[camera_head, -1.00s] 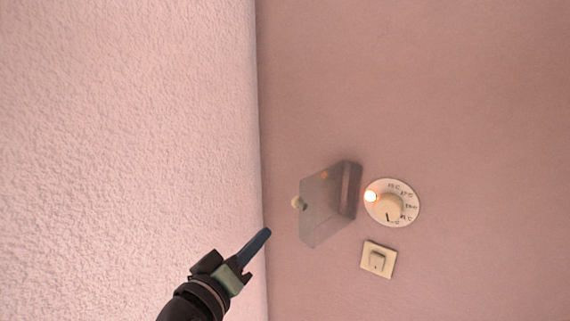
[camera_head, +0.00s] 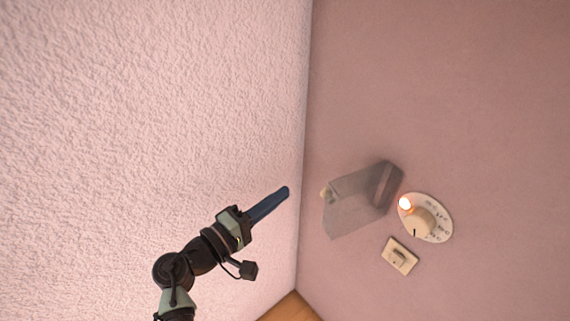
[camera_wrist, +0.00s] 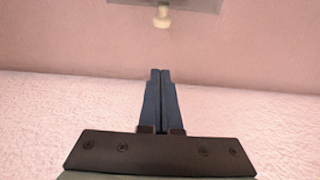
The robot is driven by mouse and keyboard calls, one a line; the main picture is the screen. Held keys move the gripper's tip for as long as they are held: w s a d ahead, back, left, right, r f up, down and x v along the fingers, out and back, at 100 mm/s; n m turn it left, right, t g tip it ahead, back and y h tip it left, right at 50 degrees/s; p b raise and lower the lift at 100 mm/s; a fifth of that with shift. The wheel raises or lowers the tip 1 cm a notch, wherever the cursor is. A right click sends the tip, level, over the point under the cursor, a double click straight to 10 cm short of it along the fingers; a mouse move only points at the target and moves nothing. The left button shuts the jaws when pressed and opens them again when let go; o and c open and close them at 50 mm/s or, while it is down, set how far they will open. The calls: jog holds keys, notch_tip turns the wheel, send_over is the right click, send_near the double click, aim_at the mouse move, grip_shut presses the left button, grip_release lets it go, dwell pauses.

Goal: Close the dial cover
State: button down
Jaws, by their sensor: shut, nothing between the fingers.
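The dial cover (camera_head: 358,205) is a see-through grey flap that stands open, swung out from the pink wall on the left of the dial. Its pale knob (camera_head: 325,195) is on the free left edge. In the wrist view the knob (camera_wrist: 162,17) and the cover's edge (camera_wrist: 150,4) show at the top, beyond the fingertips. The round cream dial (camera_head: 424,218) is uncovered, with a lit spot at its upper left. My gripper (camera_head: 286,190) is shut and empty, left of the knob and apart from it. It also shows in the wrist view (camera_wrist: 160,72).
A square cream switch (camera_head: 400,256) is on the wall below the dial. A rough white wall (camera_head: 150,110) runs along the left, close to my arm, and meets the pink wall in a corner. Wooden floor (camera_head: 291,308) shows at the bottom.

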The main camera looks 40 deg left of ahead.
jog(key=w+d, duration=0.2)
jog(key=w, duration=0.5)
jog(key=s+d+p, duration=0.2)
jog(key=d+p, duration=0.1)
jog(key=shift+w+a, duration=0.1)
